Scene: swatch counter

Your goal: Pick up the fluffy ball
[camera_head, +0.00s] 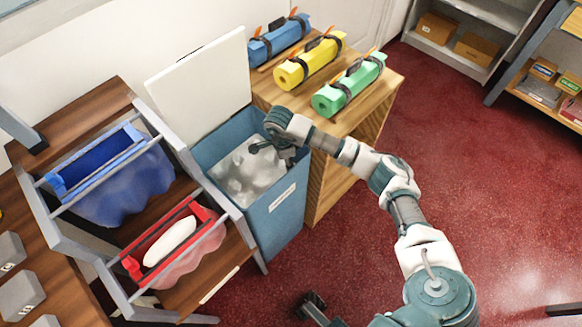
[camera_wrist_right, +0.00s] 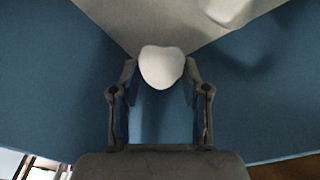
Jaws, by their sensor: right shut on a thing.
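My right gripper (camera_head: 272,148) reaches down into the open blue bin (camera_head: 282,215), over pale, lumpy white contents (camera_head: 238,178). In the right wrist view my right gripper (camera_wrist_right: 160,88) is shut on a smooth-looking, rounded white ball (camera_wrist_right: 161,67), held between its fingertips. The arm and gripper hide the ball in the head view. Another white piece (camera_wrist_right: 230,8) shows at the top edge of the wrist view. A dark two-pronged part (camera_head: 312,305) at the bottom of the head view seems to be my left gripper, away from the bin; its opening is unclear.
The bin's white lid (camera_head: 200,85) stands raised behind it. A wooden cabinet (camera_head: 375,105) with blue, yellow and green rolls is beside the bin. On the left, a rack holds a blue sling (camera_head: 125,185) and a red-framed one (camera_head: 200,250).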

